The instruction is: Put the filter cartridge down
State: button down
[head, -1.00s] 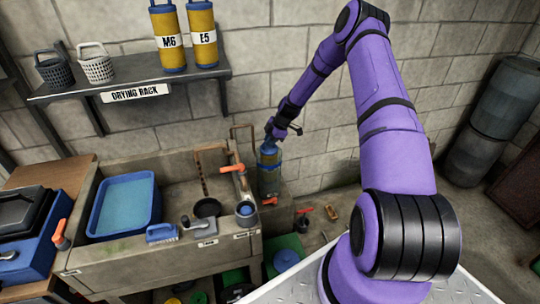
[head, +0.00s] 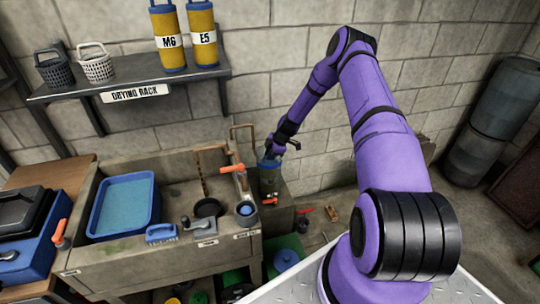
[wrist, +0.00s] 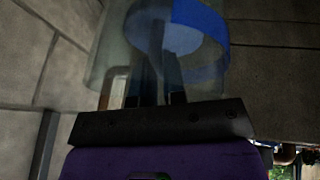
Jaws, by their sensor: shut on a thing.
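My gripper (head: 273,152) reaches down at the wall end of the sink and is shut on the filter cartridge. The cartridge's blue cap (head: 266,161) shows just under the fingers. The rest of it is mostly hidden in or behind a clear, dark-looking cylinder (head: 269,184) that stands upright beside the sink. In the wrist view, my fingertips (wrist: 161,85) point at a blue round cap (wrist: 211,42) with a see-through wall around it. I cannot tell whether the cartridge's lower end touches the bottom.
The concrete sink (head: 100,248) lies left of the cylinder, with a blue tray (head: 125,206) and orange-handled taps. A rusty pipe (head: 243,127) stands close to my gripper. Two yellow cartridges, M6 (head: 169,42) and E5 (head: 202,38), stand on the drying rack (head: 135,78).

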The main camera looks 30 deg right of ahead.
jog(key=shift+s+f, duration=0.15)
jog(key=shift+f, duration=0.35)
